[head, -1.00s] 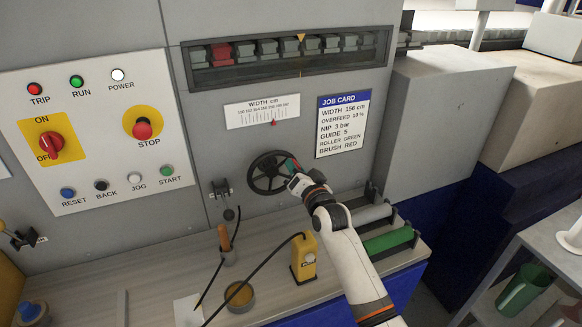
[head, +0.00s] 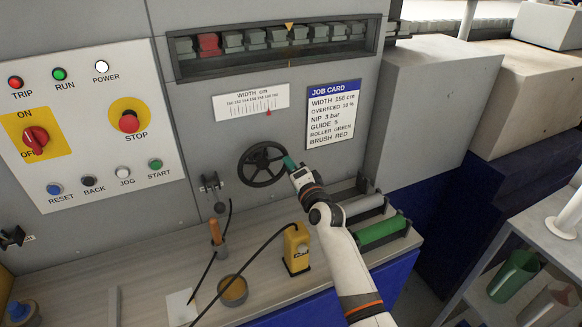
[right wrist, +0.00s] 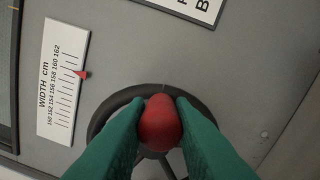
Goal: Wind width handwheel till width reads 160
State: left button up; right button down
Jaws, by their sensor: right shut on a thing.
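The width handwheel (head: 245,177) is a black spoked wheel on the grey machine front. It also shows in the right wrist view (right wrist: 97,124). Its red knob (right wrist: 160,124) sits between the green fingers of my right gripper (head: 291,163), which is shut on it at the wheel's right side in the head view. The width scale (head: 251,102) is a white plate above the wheel. In the right wrist view, the scale (right wrist: 61,85) has its red pointer (right wrist: 82,74) at about 158. My left gripper is not in view.
The job card (head: 333,114) reads width 156 cm. Below the wheel, a bench holds a yellow device (head: 297,249) with a black cable, a round tin (head: 233,291) and a green roller (head: 382,229). A control panel (head: 85,110) is at left.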

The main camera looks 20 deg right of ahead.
dwell(0.3)
jog(key=c, duration=1.3)
grip_release()
jog(key=shift+o, duration=0.2)
jog(key=shift+s, duration=0.15)
jog(key=s+b, duration=0.2)
jog(key=s, duration=0.9)
jog(key=shift+s+d+f, duration=0.25)
jog(key=shift+s+d, duration=0.05)
jog(key=shift+s, duration=0.1)
